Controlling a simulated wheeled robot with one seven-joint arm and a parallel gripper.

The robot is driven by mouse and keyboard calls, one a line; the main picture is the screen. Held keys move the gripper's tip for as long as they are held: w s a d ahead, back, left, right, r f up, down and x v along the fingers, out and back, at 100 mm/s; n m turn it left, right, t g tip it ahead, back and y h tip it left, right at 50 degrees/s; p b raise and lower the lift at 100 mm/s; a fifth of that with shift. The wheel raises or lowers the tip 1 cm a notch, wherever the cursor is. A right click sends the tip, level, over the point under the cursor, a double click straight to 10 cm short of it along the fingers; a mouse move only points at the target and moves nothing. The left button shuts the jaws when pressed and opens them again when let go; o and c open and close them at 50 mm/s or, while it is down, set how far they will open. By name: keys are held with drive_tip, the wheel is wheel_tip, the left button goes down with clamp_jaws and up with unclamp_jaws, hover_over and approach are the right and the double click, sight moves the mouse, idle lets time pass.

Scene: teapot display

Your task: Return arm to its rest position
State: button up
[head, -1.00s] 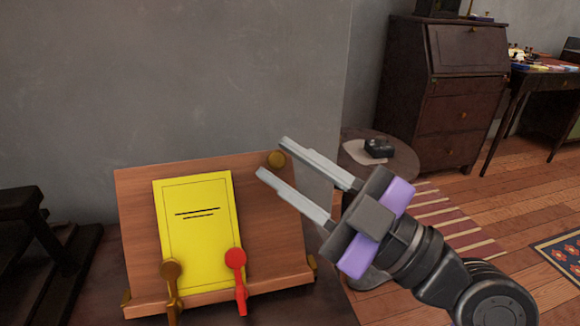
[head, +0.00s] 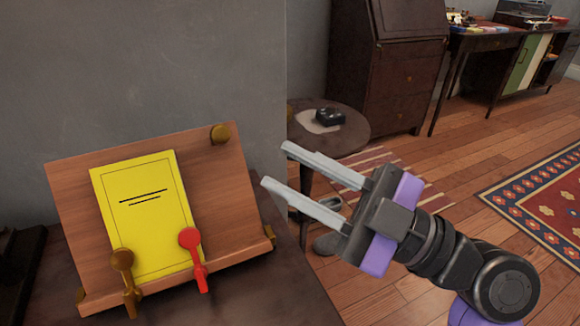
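My gripper (head: 275,165) is in the middle of the head view, its two grey fingers pointing up and left. The fingers are apart with nothing between them, so it is open and empty. It is to the right of a wooden book stand (head: 220,165) and apart from it in the picture. A yellow booklet (head: 145,215) leans upright on the stand. A brass clip (head: 123,262) and a red clip (head: 190,240) stand in front of the booklet's lower edge.
The stand is on a dark table (head: 290,300) against a grey wall. A small round table (head: 350,135) with a black object (head: 330,116) stands behind my gripper. A dark bureau (head: 390,70) is at the back. Open wooden floor and a patterned rug (head: 540,195) lie to the right.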

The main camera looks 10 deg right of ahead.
drive_tip(key=w+d+f+m+t+h, duration=0.2)
drive_tip(key=w+d+m+t+h, duration=0.5)
drive_tip(key=m, duration=0.5)
drive_tip(key=s+d+f+m+t+h, duration=0.3)
drive_tip(key=s+d+f+m+h, duration=0.2)
drive_tip(key=d+f+m+h, duration=0.4)
drive_tip(key=s+f+g+h, duration=0.1)
drive_tip(key=s+f+g, duration=0.1)
drive_tip(key=s+f, duration=0.6)
drive_tip(key=s+a+f+n+g+h, duration=0.15)
drive_tip(key=s+f, duration=0.25)
drive_tip(key=s, duration=0.7)
drive_tip(key=s+f+g, duration=0.3)
drive_tip(key=s+f, duration=0.3)
drive_tip(key=s, duration=0.4)
wheel_tip(320, 180, up, 32)
drive_tip(key=p, duration=3.1)
drive_tip(key=shift+w+p, duration=0.25)
drive_tip(key=shift+p, duration=0.05)
